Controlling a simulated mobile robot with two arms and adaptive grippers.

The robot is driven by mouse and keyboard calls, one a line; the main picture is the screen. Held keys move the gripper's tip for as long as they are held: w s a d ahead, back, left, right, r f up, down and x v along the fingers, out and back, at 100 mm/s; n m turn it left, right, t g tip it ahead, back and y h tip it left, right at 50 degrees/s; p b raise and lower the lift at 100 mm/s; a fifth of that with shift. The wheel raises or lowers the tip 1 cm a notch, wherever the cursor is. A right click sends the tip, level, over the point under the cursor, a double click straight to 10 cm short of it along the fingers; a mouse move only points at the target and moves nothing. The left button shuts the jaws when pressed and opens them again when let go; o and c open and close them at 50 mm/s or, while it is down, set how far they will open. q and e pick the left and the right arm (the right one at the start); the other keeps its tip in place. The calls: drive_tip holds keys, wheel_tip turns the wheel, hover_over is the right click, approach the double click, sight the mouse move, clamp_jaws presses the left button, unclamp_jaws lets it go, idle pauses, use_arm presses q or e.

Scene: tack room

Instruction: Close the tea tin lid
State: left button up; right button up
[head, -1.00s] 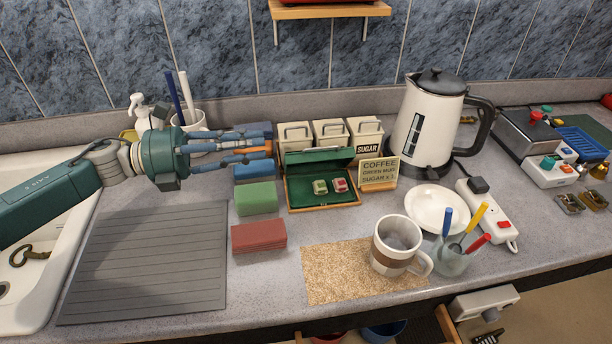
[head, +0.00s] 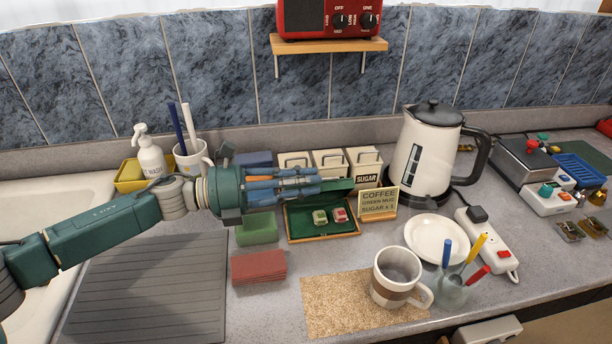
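The tea tin (head: 299,235) is a shallow dark green box on the counter, left of the kettle. Its lid (head: 340,187) stands raised at the back edge, so the tin is open. A pale green packet and a red packet show inside. My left gripper (head: 318,181) reaches in from the left, its fingers pointing right, in front of the upper part of the lid. It covers most of the lid's left side. Whether it touches the lid, and how far its fingers are apart, I cannot tell. My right gripper is out of view.
Canisters (head: 362,168) stand behind the tin, and a sign (head: 379,200) stands right of it. The kettle (head: 424,150) is farther right. Green and red sponges (head: 259,266) lie to the left. A mug (head: 396,277) stands on a cork mat in front.

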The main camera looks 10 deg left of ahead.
use_arm(q)
drive_tip(key=shift+d, duration=0.1)
clamp_jaws()
drive_tip(key=shift+m, duration=0.7)
drive_tip(key=s+f+b, duration=0.1)
drive_tip(key=b, duration=0.1)
drive_tip(key=s+d+f+b, duration=0.1)
drive_tip(key=s+f+b, duration=0.1)
drive_tip(key=b, duration=0.1)
drive_tip(key=shift+s+f, duration=0.1)
drive_tip(key=shift+s, duration=0.1)
